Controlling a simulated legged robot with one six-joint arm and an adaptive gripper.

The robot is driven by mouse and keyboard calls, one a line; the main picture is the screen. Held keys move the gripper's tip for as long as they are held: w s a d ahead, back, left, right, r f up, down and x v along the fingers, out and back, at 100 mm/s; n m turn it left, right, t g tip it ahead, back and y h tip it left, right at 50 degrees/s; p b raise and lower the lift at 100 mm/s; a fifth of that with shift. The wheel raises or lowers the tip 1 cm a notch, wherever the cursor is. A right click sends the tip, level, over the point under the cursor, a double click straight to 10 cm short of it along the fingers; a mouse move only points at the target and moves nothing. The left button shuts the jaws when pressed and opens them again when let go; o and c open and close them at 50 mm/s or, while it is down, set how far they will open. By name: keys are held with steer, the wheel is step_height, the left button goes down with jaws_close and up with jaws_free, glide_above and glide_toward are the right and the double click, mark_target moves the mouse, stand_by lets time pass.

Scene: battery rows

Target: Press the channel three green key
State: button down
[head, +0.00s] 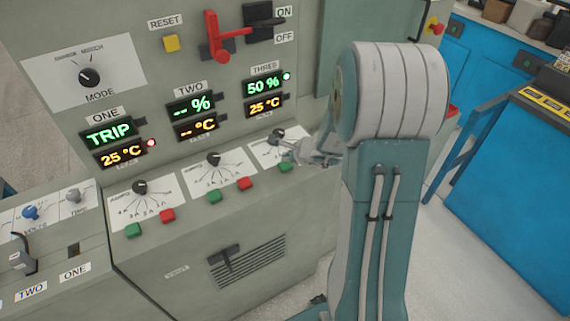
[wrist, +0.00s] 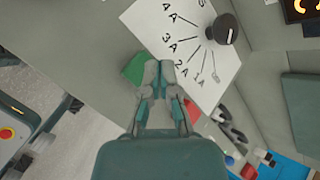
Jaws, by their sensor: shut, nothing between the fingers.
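The channel three green key (head: 286,167) sits on the sloping front ledge of the grey cabinet, below the column labelled THREE. It also shows in the wrist view as a green block (wrist: 134,67), partly covered by my fingertips. My gripper (head: 298,156) is shut and empty, with its tips close to the key. In the wrist view my fingertips (wrist: 160,70) are just right of the green key, over the edge of the white dial plate. I cannot tell whether they touch the key. The display THREE (head: 263,86) reads 50 % and 25 °C.
The channel three dial knob (head: 277,134) stands close to my gripper; it shows in the wrist view too (wrist: 222,28). Channel two has a green key (head: 214,196) and red key (head: 246,183). A red lever (head: 214,40) juts out above. A blue bench (head: 520,140) stands right.

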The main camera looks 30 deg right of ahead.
mark_target(286, 165)
steer(key=shift+r, duration=2.5)
steer(key=s+a+r+n+g+y, duration=0.2)
steer(key=s+a+r+n, duration=0.75)
steer(key=a+n, duration=0.35)
steer(key=s+a+r+n+h, duration=0.1)
steer(key=s+r+n+h, duration=0.1)
steer(key=s+n, duration=0.3)
steer(key=s+r+n+g+h, duration=0.1)
steer(key=s+r+n+h, duration=0.1)
steer(key=s+n, duration=0.4)
steer(key=s, duration=0.4)
steer(key=shift+s+a+r, duration=0.25)
steer(key=shift+s+a, duration=0.05)
steer(key=shift+a, duration=0.1)
